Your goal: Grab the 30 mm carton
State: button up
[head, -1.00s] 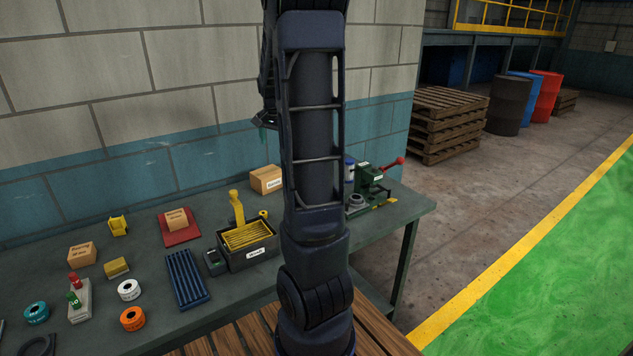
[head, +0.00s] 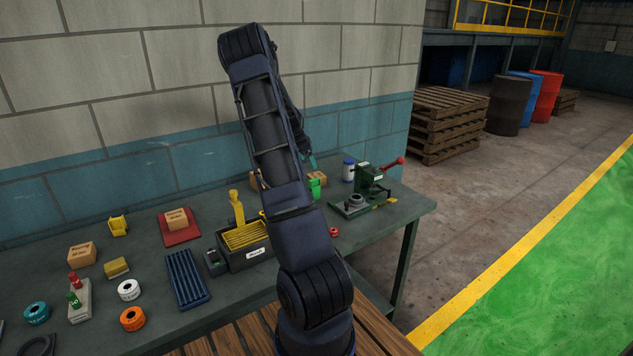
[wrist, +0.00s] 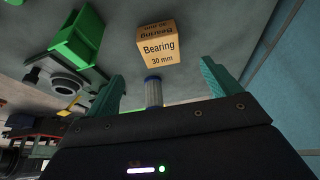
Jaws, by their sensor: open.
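A tan carton (wrist: 158,48) reading "Bearing 30 mm" stands in the wrist view, beyond my fingertips and near the middle. My gripper (wrist: 162,84) is open, its two teal fingers apart with no carton between them. In the head view, my gripper (head: 309,162) hangs above the back right of the bench, partly hidden by my arm. A tan carton (head: 318,178) shows just below it, partly hidden; its label is not readable there. Another carton (head: 82,253) stands at the bench's left, and one (head: 177,218) sits on a red mat (head: 180,237).
A blue-lidded canister (wrist: 153,92) appears between my fingers in the wrist view. A green block or bin (wrist: 80,38) is at left. In the head view, a green press (head: 368,188) stands right, and a black bin (head: 247,254) with yellow contents is front of centre.

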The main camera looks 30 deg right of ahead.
aim_at(316, 175)
jog(key=shift+d+x, duration=0.15)
jog(key=shift+x, duration=2.7)
jog(key=shift+d+x, duration=0.15)
jog(key=shift+x, duration=2.7)
jog(key=shift+r, duration=0.2)
jog(key=c, duration=1.1)
